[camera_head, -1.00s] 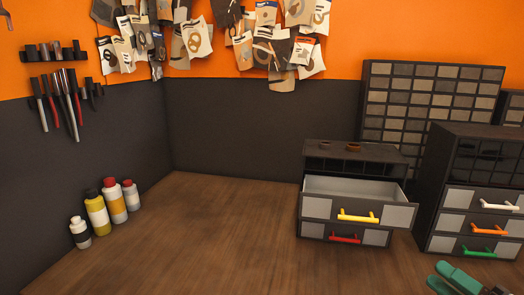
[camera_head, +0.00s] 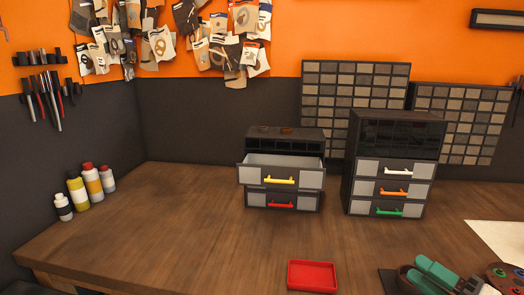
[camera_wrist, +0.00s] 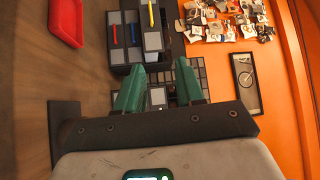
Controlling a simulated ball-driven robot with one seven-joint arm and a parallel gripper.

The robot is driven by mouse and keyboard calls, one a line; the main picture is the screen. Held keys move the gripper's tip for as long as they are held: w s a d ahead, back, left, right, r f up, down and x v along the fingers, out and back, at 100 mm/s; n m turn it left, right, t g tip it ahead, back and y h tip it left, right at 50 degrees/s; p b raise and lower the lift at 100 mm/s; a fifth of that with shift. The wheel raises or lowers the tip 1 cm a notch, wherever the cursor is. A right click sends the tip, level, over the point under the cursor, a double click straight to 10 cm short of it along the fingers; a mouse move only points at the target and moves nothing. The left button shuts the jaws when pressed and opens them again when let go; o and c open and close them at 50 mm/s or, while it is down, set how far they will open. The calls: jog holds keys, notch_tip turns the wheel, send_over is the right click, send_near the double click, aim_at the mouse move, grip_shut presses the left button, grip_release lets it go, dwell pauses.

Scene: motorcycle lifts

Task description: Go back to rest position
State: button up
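My gripper (camera_head: 424,272) shows at the lower right of the head view, with green fingers. In the wrist view the two green fingers of my gripper (camera_wrist: 157,80) stand apart with nothing between them. It is in the air in front of the drawer units, clear of them. The left drawer unit (camera_head: 285,142) has its yellow-handled drawer (camera_head: 267,178) pulled out; the drawer looks empty. Its red-handled drawer (camera_head: 265,199) is shut. The right drawer unit (camera_head: 397,135) has white, orange and green handles, all drawers shut.
A red tray (camera_head: 312,276) lies on the wooden bench (camera_head: 190,235) near the front edge. Several bottles (camera_head: 78,190) stand at the left wall. Parts organisers (camera_head: 350,85) stand behind. Round coloured items (camera_head: 502,274) and a pale sheet (camera_head: 500,238) lie at right. The bench's left middle is clear.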

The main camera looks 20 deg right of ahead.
jog(key=a+f+n+g, duration=0.35)
jog(key=a+f, duration=0.25)
jog(key=f, duration=0.3)
jog(key=a+f+n+g, duration=0.2)
jog(key=a+f+g, duration=0.35)
jog(key=f, duration=0.35)
jog(key=s+a+f+n+g+h, duration=0.2)
jog(key=s+a+f+n+g, duration=0.1)
jog(key=s, duration=0.4)
jog(key=s+a+f+n+g+h, duration=0.2)
jog(key=s+a+f+n+g, duration=0.1)
jog(key=s+f+n+g, duration=0.2)
jog(key=shift+s+a+f+g, duration=0.4)
jog(key=shift+s+f+g, duration=0.1)
jog(key=shift+s+f, duration=0.55)
